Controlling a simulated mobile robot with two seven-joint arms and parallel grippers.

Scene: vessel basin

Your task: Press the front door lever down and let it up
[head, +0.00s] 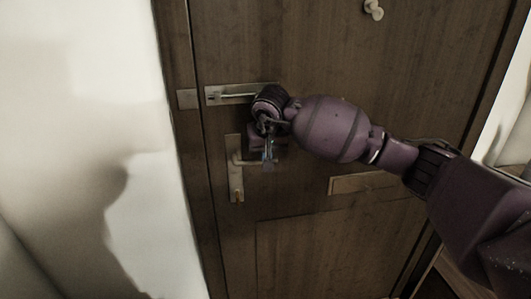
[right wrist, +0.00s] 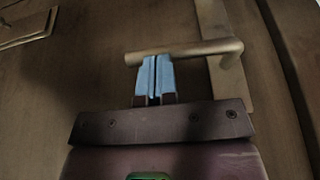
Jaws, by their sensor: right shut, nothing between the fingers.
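The front door lever is a pale metal bar on a tall plate (head: 236,185) near the left edge of the brown door. In the right wrist view the lever (right wrist: 195,48) runs sideways from its plate (right wrist: 228,80). My right gripper (head: 268,158) is in front of the door at the lever and partly hides it in the head view. Its blue fingertips (right wrist: 153,60) are together, with nothing between them. They are at the lever's free end, on the lever's upper side; I cannot tell whether they touch it. My left gripper is not in view.
A metal latch (head: 232,94) sits above the lever plate. A letter slot (head: 362,183) lies to the right, and a round knob (head: 373,9) is higher up. A white wall (head: 80,90) stands left of the door frame. The door looks closed.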

